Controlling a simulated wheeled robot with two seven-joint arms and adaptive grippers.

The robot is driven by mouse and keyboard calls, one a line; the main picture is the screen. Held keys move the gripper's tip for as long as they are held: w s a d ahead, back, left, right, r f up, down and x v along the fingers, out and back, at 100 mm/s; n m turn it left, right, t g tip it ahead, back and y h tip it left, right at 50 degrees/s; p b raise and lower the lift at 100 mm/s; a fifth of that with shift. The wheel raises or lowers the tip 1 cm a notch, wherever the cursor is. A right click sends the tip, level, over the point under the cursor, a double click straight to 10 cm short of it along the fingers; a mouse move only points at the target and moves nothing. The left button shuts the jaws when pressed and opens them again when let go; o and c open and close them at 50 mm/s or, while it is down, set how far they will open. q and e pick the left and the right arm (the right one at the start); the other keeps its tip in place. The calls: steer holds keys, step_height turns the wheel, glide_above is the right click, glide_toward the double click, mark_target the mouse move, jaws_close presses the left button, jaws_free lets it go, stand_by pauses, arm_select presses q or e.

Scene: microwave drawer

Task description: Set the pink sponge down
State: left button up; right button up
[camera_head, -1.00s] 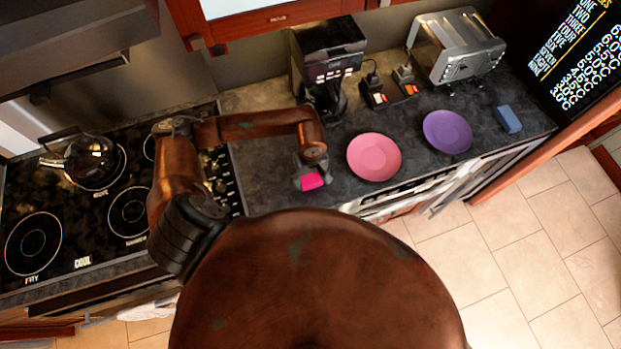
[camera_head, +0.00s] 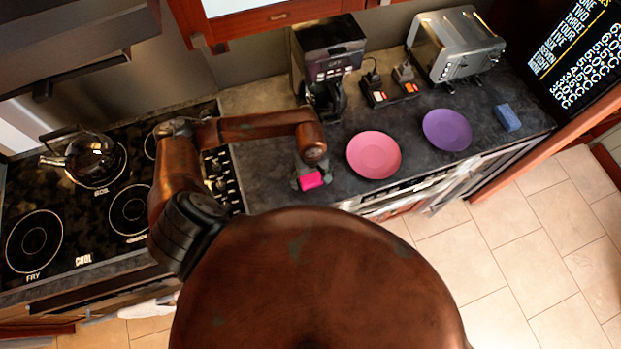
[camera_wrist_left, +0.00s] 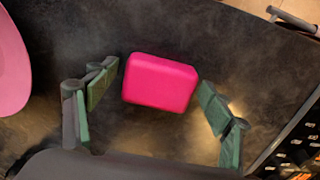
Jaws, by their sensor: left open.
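The pink sponge (camera_head: 311,180) is on the dark countertop, left of the pink plate. My right gripper is not in view.
The pink plate (camera_head: 374,155) and purple plate (camera_head: 447,130) lie to the right, with a blue sponge (camera_head: 508,117) beyond. A coffee maker (camera_head: 326,65) and toaster (camera_head: 456,45) stand behind. The stove with a kettle (camera_head: 92,158) is at left.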

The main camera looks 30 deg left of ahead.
mark_target(311, 179)
arm_select(q)
steer(key=shift+r, duration=0.1)
steer(key=shift+r, duration=0.25)
step_height(311, 179, up, 12)
steer(key=b, duration=0.2)
steer(key=shift+f+b, duration=0.2)
steer(key=shift+b, duration=0.1)
